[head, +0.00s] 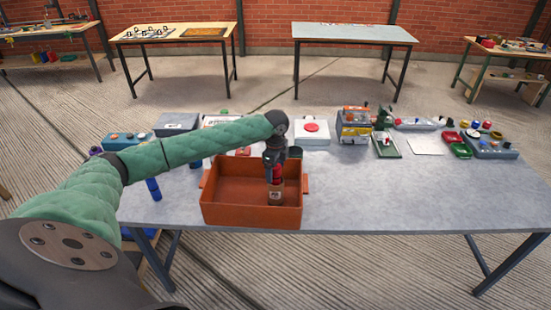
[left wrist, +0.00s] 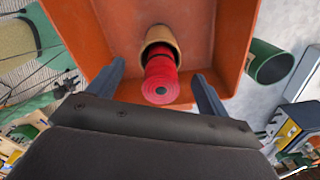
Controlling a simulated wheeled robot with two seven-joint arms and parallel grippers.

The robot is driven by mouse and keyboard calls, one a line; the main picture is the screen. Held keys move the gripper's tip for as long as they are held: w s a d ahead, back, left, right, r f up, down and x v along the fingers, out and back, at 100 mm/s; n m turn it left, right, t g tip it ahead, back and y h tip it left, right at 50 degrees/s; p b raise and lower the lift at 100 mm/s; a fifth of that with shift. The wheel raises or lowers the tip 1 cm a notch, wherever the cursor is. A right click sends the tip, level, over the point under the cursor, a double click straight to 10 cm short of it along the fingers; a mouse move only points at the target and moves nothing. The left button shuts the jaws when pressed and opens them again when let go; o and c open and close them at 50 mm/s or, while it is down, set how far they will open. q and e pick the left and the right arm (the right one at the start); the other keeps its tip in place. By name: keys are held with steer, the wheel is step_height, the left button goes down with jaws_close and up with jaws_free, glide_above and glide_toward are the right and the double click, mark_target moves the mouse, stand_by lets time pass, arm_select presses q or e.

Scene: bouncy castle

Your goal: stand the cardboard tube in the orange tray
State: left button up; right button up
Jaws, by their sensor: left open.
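The orange tray (head: 225,190) sits at the front edge of the grey table. The brown cardboard tube (head: 277,197) is upright in the right part of the tray, close to its front wall. A red ribbed cylinder (left wrist: 160,82) sticks up out of the tube's open end (left wrist: 163,36) in the left wrist view. My left gripper (head: 276,174) points down over the tube. Its fingers (left wrist: 158,75) are apart, one on each side of the red cylinder, with visible gaps. The tube's foot is hard to make out. My right gripper is not in view.
A dark green cup (left wrist: 270,64) stands just outside the tray. A white box with a red disc (head: 312,129) and several gadgets line the table's back. A blue cylinder (head: 153,189) is left of the tray. The table's right front (head: 420,190) is clear.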

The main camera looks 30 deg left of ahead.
arm_select(q)
step_height(320, 180, up, 3)
steer(key=shift+r+b, duration=0.1)
steer(key=shift+b, duration=0.55)
step_height(320, 180, up, 3)
steer(key=shift+r+b, duration=0.15)
steer(key=shift+b, duration=0.35)
steer(key=shift+r, duration=0.7)
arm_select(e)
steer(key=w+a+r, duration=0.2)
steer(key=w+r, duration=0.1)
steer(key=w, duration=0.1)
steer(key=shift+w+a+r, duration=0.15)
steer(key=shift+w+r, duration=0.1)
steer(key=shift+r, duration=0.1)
